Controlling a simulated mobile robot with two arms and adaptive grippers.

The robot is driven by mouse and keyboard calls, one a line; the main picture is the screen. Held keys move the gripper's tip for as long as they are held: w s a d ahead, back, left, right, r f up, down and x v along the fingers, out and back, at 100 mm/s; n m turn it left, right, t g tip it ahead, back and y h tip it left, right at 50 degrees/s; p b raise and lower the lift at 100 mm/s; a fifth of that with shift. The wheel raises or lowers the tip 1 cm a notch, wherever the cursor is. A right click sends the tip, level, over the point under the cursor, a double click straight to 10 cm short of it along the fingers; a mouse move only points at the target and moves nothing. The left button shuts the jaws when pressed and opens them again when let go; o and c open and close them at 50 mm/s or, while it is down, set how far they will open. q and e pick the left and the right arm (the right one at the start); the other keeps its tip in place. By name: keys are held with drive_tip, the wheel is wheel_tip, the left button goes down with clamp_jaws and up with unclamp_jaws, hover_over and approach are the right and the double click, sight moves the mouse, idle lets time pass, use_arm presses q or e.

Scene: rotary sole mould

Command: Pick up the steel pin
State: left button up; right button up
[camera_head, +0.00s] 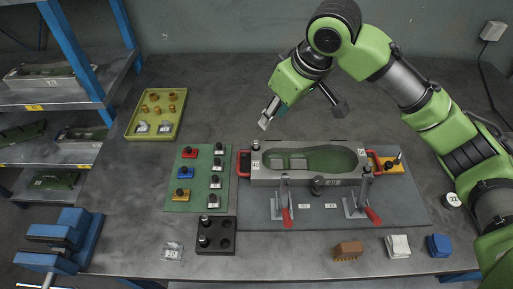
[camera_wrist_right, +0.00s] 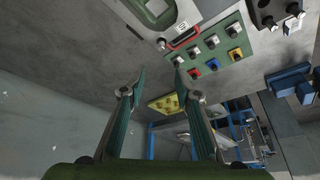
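A black block (camera_head: 216,250) stands at the front middle of the table. Two steel pins (camera_head: 203,240) (camera_head: 203,219) stand in its left column, and its right holes look empty. In the right wrist view the pins (camera_wrist_right: 293,9) are at the top right corner. Similar small steel round parts show at the mould's left corner (camera_head: 256,145) and near its right end. My right gripper (camera_head: 303,112) is open and empty above the back of the table, behind the mould and far from the block. Its spread fingers also show in the right wrist view (camera_wrist_right: 159,80). My left gripper is not in view.
The grey mould (camera_head: 300,179) with red handles sits on a plate with red-handled clamps (camera_head: 287,214). A green board (camera_head: 197,152) with coloured blocks lies left, a yellow tray (camera_head: 130,134) behind it. A blue vise (camera_head: 70,238) and shelf stand further left. Bare table lies around the tray.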

drive_tip(key=p, duration=0.2)
hover_over(256, 141)
drive_tip(key=s+d, duration=0.1)
drive_tip(key=d, duration=0.1)
drive_tip(key=f, duration=0.9)
drive_tip(key=shift+s+a, duration=0.2)
drive_tip(key=x, duration=0.3)
drive_tip(key=shift+a+f+p, duration=0.15)
drive_tip(key=shift+f+p, duration=0.05)
drive_tip(key=shift+p, duration=0.2)
drive_tip(key=shift+w+a+f, duration=0.1)
drive_tip(key=shift+w+f, duration=0.05)
drive_tip(key=shift+f, duration=0.2)
clamp_jaws()
